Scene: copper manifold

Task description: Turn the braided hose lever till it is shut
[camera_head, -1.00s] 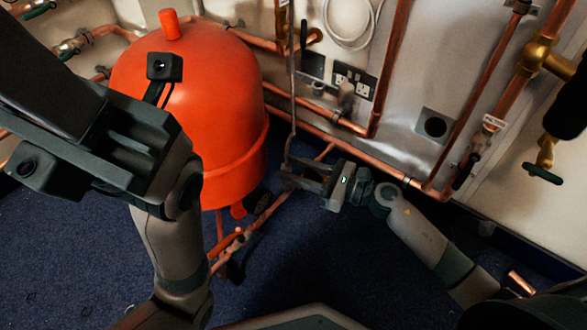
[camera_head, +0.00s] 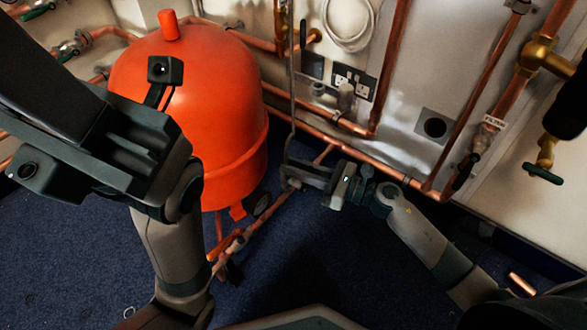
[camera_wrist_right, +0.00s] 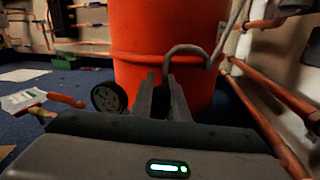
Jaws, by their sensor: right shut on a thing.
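The grey braided hose (camera_head: 293,105) hangs down beside the orange tank and curves in at its lower end to the tips of my right gripper (camera_head: 291,177). In the right wrist view the hose (camera_wrist_right: 187,49) bends down to just above and behind the fingertips (camera_wrist_right: 163,82). The right fingers are close together and shut on the hose's lever. The lever is largely hidden between and behind the fingers, so its angle cannot be told. My left gripper (camera_head: 125,140) is in the left foreground of the head view; its fingertips cannot be made out.
The orange tank (camera_head: 195,110) stands right behind the right gripper. A black round gauge (camera_wrist_right: 109,97) is beside the fingers. Copper pipes (camera_head: 345,147) run along the wall, and a pipe (camera_head: 262,217) crosses the floor area below. Blue carpet (camera_head: 340,245) is open in front.

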